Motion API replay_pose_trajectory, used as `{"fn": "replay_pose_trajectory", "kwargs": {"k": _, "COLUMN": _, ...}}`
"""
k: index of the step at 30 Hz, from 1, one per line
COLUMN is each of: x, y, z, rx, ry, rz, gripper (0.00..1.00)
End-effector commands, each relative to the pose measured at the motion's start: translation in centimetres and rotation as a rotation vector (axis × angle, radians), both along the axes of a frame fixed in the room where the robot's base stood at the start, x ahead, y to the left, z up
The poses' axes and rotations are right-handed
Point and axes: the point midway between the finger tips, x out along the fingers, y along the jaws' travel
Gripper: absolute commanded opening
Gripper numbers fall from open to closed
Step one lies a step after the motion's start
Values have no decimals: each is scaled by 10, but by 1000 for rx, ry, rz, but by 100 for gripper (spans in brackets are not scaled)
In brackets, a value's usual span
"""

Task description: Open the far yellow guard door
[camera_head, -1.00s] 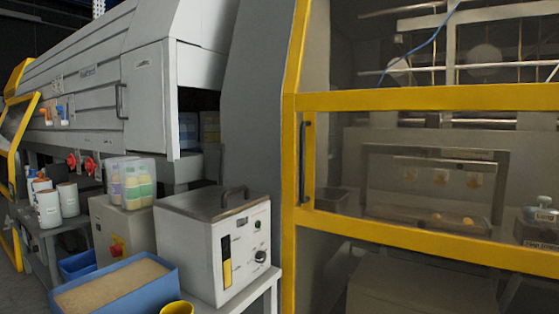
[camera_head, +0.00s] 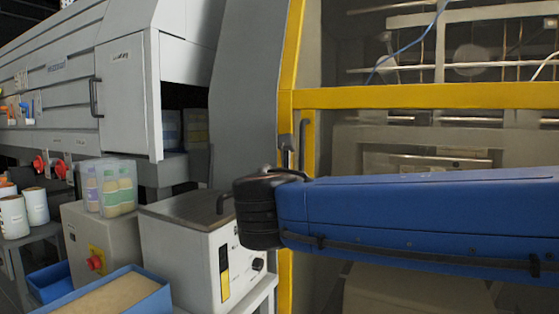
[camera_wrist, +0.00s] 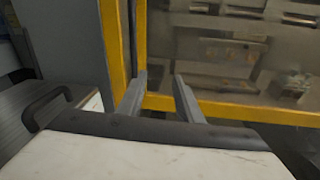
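A yellow-framed guard door (camera_head: 420,97) with a see-through panel fills the right of the head view. Its yellow frame also shows in the wrist view (camera_wrist: 113,40). A dark upright handle (camera_head: 301,135) is on its left post, partly hidden by my gripper and arm. My gripper (camera_head: 287,150) is at the left post, close to the handle; I cannot tell if it touches. In the wrist view, my gripper's two fingers (camera_wrist: 160,95) are apart, pointing at the door, with nothing seen held between them. The door looks closed.
A white control box (camera_head: 190,240) with a top handle stands left of the door, below my arm. A clear bin with bottles (camera_head: 108,188), a blue tray (camera_head: 115,300) and white tubs (camera_head: 36,206) are further left. A grey machine cover (camera_head: 70,75) stands behind.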

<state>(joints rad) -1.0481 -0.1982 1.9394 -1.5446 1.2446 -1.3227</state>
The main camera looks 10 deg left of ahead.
Motion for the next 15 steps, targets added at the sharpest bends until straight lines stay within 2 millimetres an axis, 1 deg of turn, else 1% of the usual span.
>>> {"fn": "replay_pose_trajectory", "kwargs": {"k": 1, "x": -3, "y": 16, "z": 7, "rx": -36, "ry": -19, "rz": 23, "gripper": 33}}
{"fn": "replay_pose_trajectory", "kwargs": {"k": 3, "x": -7, "y": 29, "z": 16, "rx": -74, "ry": -42, "rz": 43, "gripper": 33}}
{"fn": "replay_pose_trajectory", "kwargs": {"k": 6, "x": -9, "y": 38, "z": 21, "rx": -103, "ry": -58, "rz": 55, "gripper": 33}}
{"fn": "replay_pose_trajectory", "kwargs": {"k": 11, "x": -1, "y": 38, "z": 23, "rx": -111, "ry": -63, "rz": 56, "gripper": 33}}
{"fn": "replay_pose_trajectory", "kwargs": {"k": 15, "x": 16, "y": 35, "z": 22, "rx": -109, "ry": -62, "rz": 54, "gripper": 33}}
